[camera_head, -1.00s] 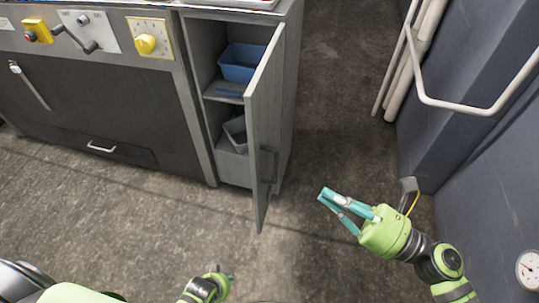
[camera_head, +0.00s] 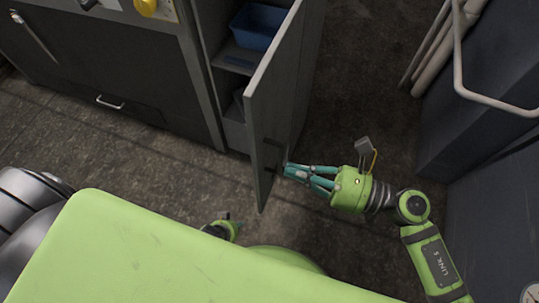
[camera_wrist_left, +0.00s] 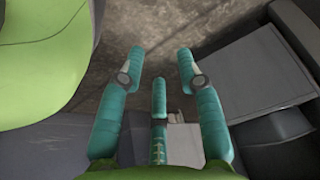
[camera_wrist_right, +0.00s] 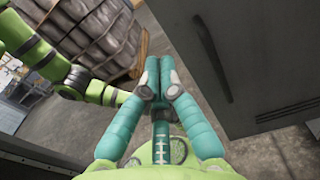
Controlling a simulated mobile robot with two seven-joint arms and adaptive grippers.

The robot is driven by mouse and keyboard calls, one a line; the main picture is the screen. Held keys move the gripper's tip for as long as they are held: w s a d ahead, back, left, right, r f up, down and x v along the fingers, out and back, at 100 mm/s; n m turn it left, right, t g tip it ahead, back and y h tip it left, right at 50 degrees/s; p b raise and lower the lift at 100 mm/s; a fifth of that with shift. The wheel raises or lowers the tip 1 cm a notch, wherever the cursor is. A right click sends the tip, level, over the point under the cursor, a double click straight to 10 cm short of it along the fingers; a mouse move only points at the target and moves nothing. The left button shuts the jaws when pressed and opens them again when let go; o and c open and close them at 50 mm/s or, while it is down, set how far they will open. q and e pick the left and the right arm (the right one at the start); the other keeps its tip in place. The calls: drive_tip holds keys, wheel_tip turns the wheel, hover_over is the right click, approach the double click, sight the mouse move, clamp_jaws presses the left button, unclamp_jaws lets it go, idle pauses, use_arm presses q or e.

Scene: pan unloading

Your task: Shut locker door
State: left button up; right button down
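The locker door (camera_head: 276,100) is grey and stands open, swung out from the locker's right side. Its dark handle (camera_wrist_right: 212,60) shows upright on the outer face in the right wrist view. My right gripper (camera_head: 288,171) is at the right of the door, by the lower outer face; whether it touches cannot be told. In the right wrist view its fingers (camera_wrist_right: 160,80) are together with nothing between them, left of the handle. My left gripper (camera_wrist_left: 160,65) has its fingers apart and empty. In the head view, my own body hides much of the left arm.
A blue bin (camera_head: 256,27) stands on a shelf inside the locker. A dark cabinet (camera_head: 120,70) adjoins at left. A blue-grey wall unit with a white rail (camera_head: 480,95) is at right. A loaded pallet (camera_wrist_right: 95,45) shows in the right wrist view.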

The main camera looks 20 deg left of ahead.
drive_tip(key=a+p, duration=0.1)
drive_tip(key=a, duration=0.5)
drive_tip(key=shift+w, duration=0.1)
